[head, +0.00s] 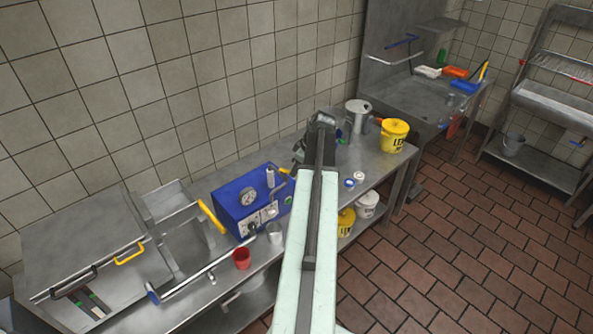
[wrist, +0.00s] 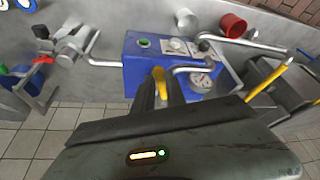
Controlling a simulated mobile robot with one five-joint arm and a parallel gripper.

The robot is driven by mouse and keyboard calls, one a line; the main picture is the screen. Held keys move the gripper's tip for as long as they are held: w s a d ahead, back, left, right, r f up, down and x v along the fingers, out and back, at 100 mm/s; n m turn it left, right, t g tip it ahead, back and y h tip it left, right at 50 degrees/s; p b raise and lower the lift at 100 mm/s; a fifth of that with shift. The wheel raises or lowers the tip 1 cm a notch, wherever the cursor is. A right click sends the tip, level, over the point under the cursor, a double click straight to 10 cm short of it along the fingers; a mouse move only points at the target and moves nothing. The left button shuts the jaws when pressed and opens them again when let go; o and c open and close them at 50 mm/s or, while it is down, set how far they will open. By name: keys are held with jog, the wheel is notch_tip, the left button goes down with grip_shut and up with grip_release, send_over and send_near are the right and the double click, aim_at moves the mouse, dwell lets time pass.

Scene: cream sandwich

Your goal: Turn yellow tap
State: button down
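The yellow tap handle (wrist: 160,82) shows in the wrist view, in front of the blue machine (wrist: 135,68). My gripper (wrist: 162,88) has its two dark fingers on either side of that handle, with little gap. I cannot tell whether the fingers press on it or only stand around it. In the head view the blue machine (head: 228,197) stands on the steel counter, with a round gauge on its front. A bit of yellow (head: 284,171) shows at its right top edge. My gripper (head: 299,152) is beside it there, mostly hidden by my arm.
A yellow lever (wrist: 268,80) stands by the steel basin, left of the machine in the head view. A red cup (head: 241,259) and a metal cup (head: 275,233) stand before the machine. A metal pot (head: 357,113) and yellow bucket (head: 394,134) are farther right.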

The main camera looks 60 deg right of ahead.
jog(key=shift+a+m+h, duration=0.3)
jog(key=shift+a+m, duration=0.15)
jog(key=shift+m, duration=0.25)
jog(key=c, duration=1.4)
grip_release()
jog(key=shift+o, duration=0.2)
jog(key=p+v, duration=0.7)
jog(key=v, duration=0.1)
jog(key=shift+d+f, duration=0.1)
